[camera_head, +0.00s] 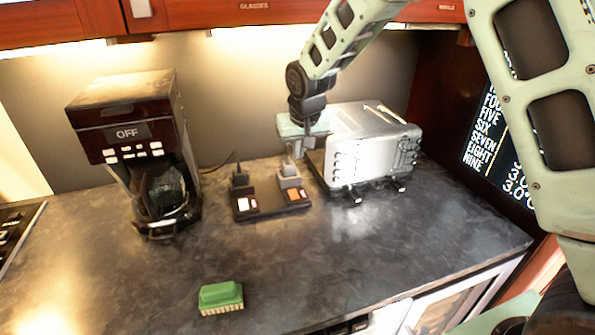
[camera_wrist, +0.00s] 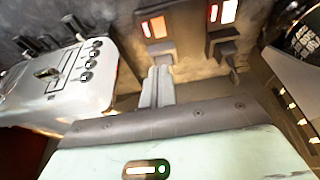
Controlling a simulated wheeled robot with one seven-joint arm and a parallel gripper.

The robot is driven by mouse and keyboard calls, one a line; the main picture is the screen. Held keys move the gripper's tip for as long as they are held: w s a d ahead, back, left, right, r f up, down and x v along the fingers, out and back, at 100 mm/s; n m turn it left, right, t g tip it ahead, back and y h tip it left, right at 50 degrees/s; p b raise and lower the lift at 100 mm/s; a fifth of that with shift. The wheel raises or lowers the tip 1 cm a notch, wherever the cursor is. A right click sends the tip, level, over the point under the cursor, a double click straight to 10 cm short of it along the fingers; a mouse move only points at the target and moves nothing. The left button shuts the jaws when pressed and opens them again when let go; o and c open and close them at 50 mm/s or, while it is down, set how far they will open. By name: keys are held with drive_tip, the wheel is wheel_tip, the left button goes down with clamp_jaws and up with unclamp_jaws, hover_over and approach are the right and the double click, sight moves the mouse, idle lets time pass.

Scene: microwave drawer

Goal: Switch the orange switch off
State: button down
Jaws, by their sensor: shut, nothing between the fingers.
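A dark switch base (camera_head: 270,209) lies on the counter between the coffee maker and the toaster. The orange switch (camera_head: 297,194) is on its right side. In the wrist view the orange switch (camera_wrist: 153,27) is just beyond my fingertips, at the top middle. A second switch, white and red (camera_head: 246,204), is on the left side of the base and also shows in the wrist view (camera_wrist: 223,12). My gripper (camera_head: 290,164) is shut and empty, pointing down at the back of the orange switch, by a grey plug (camera_head: 289,181). It also shows in the wrist view (camera_wrist: 160,72). Fingertip contact cannot be told.
A silver toaster (camera_head: 365,155) stands close on the right of my gripper. A coffee maker (camera_head: 135,135) marked OFF stands at the left with a glass pot. A green-topped brush or sponge (camera_head: 221,297) lies at the front. The front counter (camera_head: 330,260) is mostly clear. Cabinets hang above.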

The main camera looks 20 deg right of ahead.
drive_tip(key=shift+f, duration=0.1)
drive_tip(key=p, duration=0.5)
approach(293, 190)
drive_tip(key=x, duration=0.5)
drive_tip(key=shift+w, duration=0.1)
drive_tip(key=shift+w+f, duration=0.1)
drive_tip(key=shift+f, duration=0.6)
drive_tip(key=shift+f, duration=0.15)
